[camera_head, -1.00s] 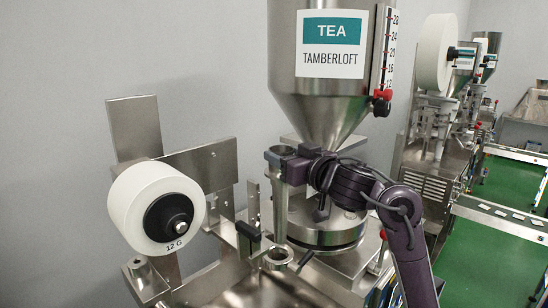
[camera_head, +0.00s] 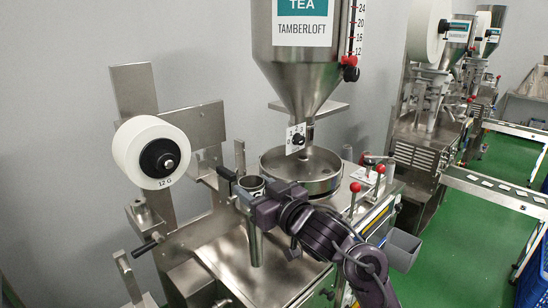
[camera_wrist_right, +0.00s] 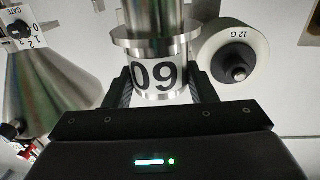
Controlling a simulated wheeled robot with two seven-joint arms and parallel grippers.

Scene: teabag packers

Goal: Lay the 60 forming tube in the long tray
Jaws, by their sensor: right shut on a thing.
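My right gripper (camera_head: 252,200) is shut on the steel 60 forming tube (camera_head: 254,240), around its collared top end. The tube hangs roughly upright in front of the machine. In the right wrist view, the tube's "60" label (camera_wrist_right: 158,76) shows upside down between the two fingers (camera_wrist_right: 160,92). The tube's lower end seems clear of the steel deck below, but I cannot tell the gap. I cannot make out the long tray for sure. My left gripper is not in view.
A white film roll (camera_head: 135,150) stands left of the tube. The steel hopper (camera_head: 300,75) and round bowl (camera_head: 318,182) are behind it. Red-knobbed levers (camera_head: 355,188) and a grey bin (camera_head: 402,250) are at the right. Green floor lies beyond.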

